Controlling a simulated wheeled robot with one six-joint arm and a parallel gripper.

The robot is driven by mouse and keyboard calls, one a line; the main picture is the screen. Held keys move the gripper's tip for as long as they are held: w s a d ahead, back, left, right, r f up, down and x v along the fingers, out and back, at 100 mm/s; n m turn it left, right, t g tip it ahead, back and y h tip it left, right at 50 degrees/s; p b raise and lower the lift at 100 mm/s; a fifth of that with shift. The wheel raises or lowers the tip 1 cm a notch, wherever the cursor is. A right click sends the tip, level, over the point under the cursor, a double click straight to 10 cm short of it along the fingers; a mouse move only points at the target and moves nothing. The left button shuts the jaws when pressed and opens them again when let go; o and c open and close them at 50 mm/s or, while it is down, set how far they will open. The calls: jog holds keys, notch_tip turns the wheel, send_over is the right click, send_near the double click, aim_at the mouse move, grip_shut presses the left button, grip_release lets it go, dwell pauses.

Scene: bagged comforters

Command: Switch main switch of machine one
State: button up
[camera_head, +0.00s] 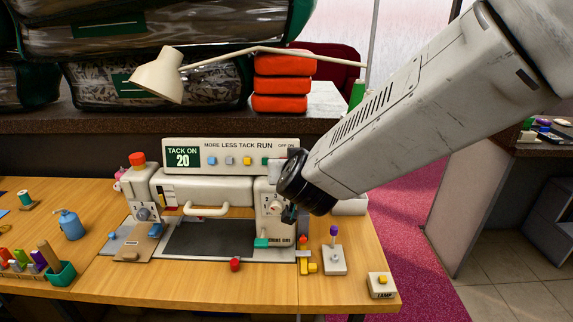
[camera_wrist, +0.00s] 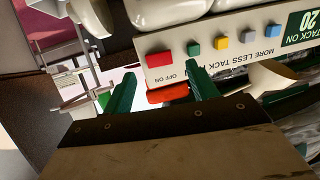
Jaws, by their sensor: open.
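The machine (camera_head: 205,190) stands on the wooden table, with a white control panel (camera_head: 225,153) along its top back edge. The panel shows a TACK ON 20 display and coloured buttons. In the wrist view the panel (camera_wrist: 225,45) appears upside down, and a red switch (camera_wrist: 159,60) sits by the OFF ON lettering. In the head view that end of the panel is partly covered by my arm. My gripper (camera_head: 290,213) is at the machine's right side; its green fingers (camera_wrist: 162,84) are apart and empty, appearing below the red switch in the wrist view.
A cream lamp (camera_head: 160,75) arches over the shelf behind, near stacked red blocks (camera_head: 283,82) and bagged comforters (camera_head: 150,80). A small white block with a purple knob (camera_head: 333,257) and a LAMP box (camera_head: 380,285) stand at front right. A red knob (camera_head: 235,264) is in front.

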jog(key=shift+x, duration=1.85)
jog(key=c, duration=1)
jog(key=shift+a+r+h, duration=0.1)
jog(key=shift+a+h, duration=0.1)
jog(key=shift+h, duration=0.2)
jog(key=shift+a+m+h, duration=0.15)
jog(key=shift+m+h, duration=0.45)
jog(key=shift+h, duration=0.25)
jog(key=shift+a+m+h, duration=0.2)
jog(key=shift+m+h, duration=0.4)
jog(key=shift+h, duration=0.25)
